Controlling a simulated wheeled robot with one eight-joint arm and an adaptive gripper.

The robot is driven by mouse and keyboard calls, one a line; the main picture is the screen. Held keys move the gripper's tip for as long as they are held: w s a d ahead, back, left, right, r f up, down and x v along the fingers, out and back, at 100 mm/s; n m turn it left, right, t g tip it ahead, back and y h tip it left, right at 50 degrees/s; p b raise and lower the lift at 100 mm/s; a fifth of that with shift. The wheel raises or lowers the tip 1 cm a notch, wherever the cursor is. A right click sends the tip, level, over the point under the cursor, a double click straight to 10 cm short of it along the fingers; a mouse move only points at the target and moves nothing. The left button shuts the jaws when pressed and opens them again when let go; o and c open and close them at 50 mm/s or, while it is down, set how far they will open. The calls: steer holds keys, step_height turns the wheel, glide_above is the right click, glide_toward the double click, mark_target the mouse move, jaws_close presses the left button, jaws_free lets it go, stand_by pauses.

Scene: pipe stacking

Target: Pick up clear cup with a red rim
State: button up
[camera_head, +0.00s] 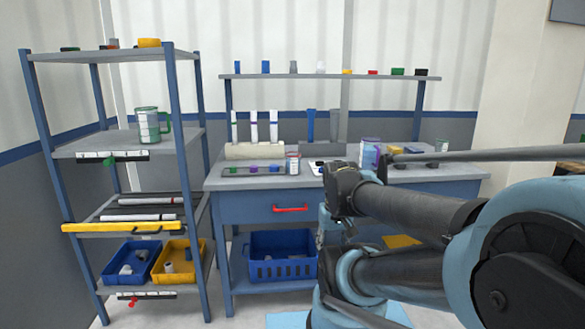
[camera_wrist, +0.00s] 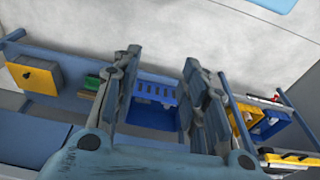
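A small clear cup with what looks like a reddish rim (camera_head: 292,163) stands upright on the workbench, beside the right end of a tray of small coloured parts. It is small in the picture, so its details are hard to tell. I cannot make it out in the wrist view. My gripper (camera_wrist: 161,62) is open, with its two fingers spread wide and nothing between them. In the head view my arm reaches in from the right in front of the bench, and the fingers are hard to make out.
The workbench (camera_head: 240,182) has a red-handled drawer and a blue crate (camera_head: 283,268) below. A shelf (camera_head: 330,77) with small parts spans above.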

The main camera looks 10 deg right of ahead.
steer(key=o, duration=0.6)
steer(key=shift+s+r, duration=0.2)
steer(key=shift+s, duration=0.1)
steer(key=o, duration=0.4)
steer(key=shift+w+a+r, duration=0.1)
steer(key=shift+a+r, duration=0.15)
steer(key=w+a+r+m+t+y, duration=0.1)
steer(key=w+a+r+m+y, duration=0.1)
steer(key=w+a+m, duration=0.3)
steer(key=w+r+m+y, duration=0.2)
steer(key=w+y, duration=0.1)
steer(key=w, duration=0.3)
steer(key=m+t+y, duration=0.8)
steer(key=m+t, duration=0.2)
steer(key=m, duration=1)
glide_toward(300, 164)
steer(key=x, duration=0.9)
steer(key=shift+d+f, duration=0.1)
steer(key=shift+f, duration=0.05)
steer(key=shift+s+a+x, duration=0.15)
steer(key=shift+x, duration=1.15)
steer(key=shift+s+a+x, duration=0.15)
steer(key=shift+x, duration=1.15)
